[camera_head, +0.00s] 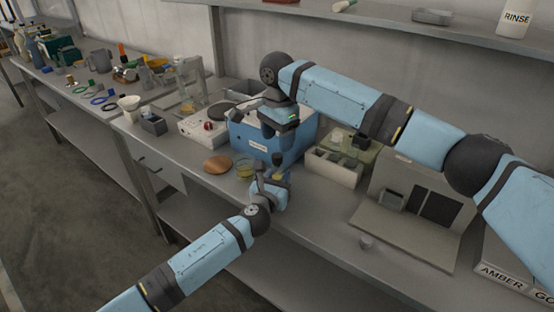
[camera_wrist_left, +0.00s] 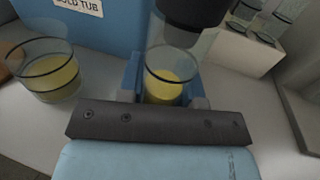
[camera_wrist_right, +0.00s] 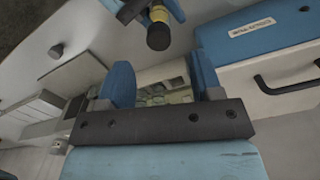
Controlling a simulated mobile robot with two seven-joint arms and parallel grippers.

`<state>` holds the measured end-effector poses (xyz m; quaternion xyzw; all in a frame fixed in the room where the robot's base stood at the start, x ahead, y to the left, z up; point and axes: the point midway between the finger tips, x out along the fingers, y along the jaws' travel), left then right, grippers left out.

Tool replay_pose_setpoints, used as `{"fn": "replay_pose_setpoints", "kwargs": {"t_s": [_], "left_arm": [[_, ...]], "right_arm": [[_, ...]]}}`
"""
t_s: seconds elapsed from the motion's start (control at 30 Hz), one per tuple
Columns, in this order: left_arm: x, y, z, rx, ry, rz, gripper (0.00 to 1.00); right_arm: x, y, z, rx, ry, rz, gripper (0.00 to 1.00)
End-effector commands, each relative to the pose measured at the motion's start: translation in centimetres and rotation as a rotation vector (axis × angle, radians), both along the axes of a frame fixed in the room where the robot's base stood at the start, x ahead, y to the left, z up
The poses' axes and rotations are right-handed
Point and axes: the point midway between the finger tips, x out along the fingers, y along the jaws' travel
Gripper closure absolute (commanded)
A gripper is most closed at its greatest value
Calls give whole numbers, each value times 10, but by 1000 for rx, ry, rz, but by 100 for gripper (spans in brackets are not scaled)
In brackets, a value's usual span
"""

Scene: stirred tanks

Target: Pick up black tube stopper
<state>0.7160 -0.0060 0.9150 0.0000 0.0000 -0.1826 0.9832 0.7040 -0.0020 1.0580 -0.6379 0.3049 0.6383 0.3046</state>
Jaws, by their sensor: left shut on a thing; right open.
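My left gripper (camera_wrist_left: 170,98) is shut on a clear tube with yellow liquid (camera_wrist_left: 163,90). The black stopper (camera_wrist_left: 191,12) is at the tube's top in the left wrist view. In the right wrist view the stopper (camera_wrist_right: 158,38) faces the camera, above and beyond the fingertips. In the head view the left gripper (camera_head: 268,184) is low in front of the blue cold tub (camera_head: 262,138). My right gripper (camera_head: 279,128) is above it, with its fingers apart. The right wrist view shows these open fingers (camera_wrist_right: 162,82) with nothing between them; the stopper is outside them.
A glass of yellow liquid (camera_wrist_left: 46,76) stands left of the held tube. A round wooden lid (camera_head: 217,164) lies on the bench nearby. A pale rack (camera_head: 334,167) with glass tubes stands right of the tub. A grey panel unit (camera_head: 405,240) is farther right.

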Motion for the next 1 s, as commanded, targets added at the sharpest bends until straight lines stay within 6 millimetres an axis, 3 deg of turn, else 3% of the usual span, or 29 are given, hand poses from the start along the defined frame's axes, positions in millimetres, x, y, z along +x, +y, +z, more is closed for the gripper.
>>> {"fn": "replay_pose_setpoints", "kwargs": {"t_s": [0.3, 0.6, 0.63, 0.83, 0.87, 1.0], "left_arm": [[0, 0, 0, 0, 0, 0, 92], [0, 0, 0, 0, 0, 0, 92], [0, 0, 0, 0, 0, 0, 92], [0, 0, 0, 0, 0, 0, 92], [0, 0, 0, 0, 0, 0, 92], [0, 0, 0, 0, 0, 0, 92]], "right_arm": [[-2, 0, -43, -1, 0, 0, 40], [-2, 1, -50, 0, -1, 0, 40], [-2, 1, -50, 0, -1, 0, 43], [-2, 1, -50, 1, -1, 1, 89], [-2, 1, -50, 1, -1, 1, 93], [-2, 1, -50, 1, -1, 1, 94]]}}
